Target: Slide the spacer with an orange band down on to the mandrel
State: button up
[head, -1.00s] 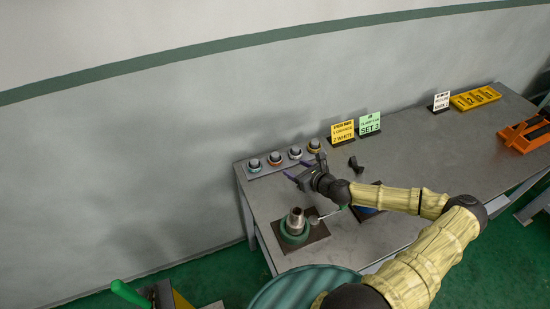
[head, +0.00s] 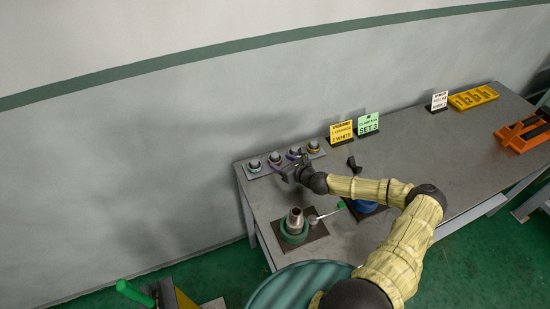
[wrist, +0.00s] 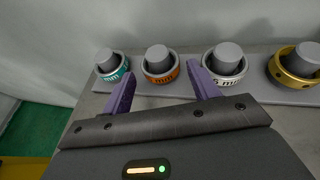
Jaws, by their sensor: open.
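The spacer with an orange band (wrist: 161,71) sits around a grey peg in the rack, second from the left. In the head view the orange-banded spacer (head: 275,160) is small at the table's back left. My gripper (wrist: 161,74) is open and empty. Its two purple fingers point at the orange spacer, one towards each side of it; whether they touch it I cannot tell. In the head view my gripper (head: 287,166) is just in front of the rack. The mandrel (head: 295,217), a metal upright, stands in a green ring-shaped base nearer the table's front left.
Neighbouring spacers are close: teal (wrist: 113,70) left, white (wrist: 225,72) right, yellow (wrist: 296,66) far right. Yellow (head: 342,131) and green (head: 368,124) signs stand behind. A small handle (head: 341,205) is right of the mandrel. An orange holder (head: 523,133) is far right.

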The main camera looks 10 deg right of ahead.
jog(key=shift+x, duration=1.4)
jog(key=c, duration=0.7)
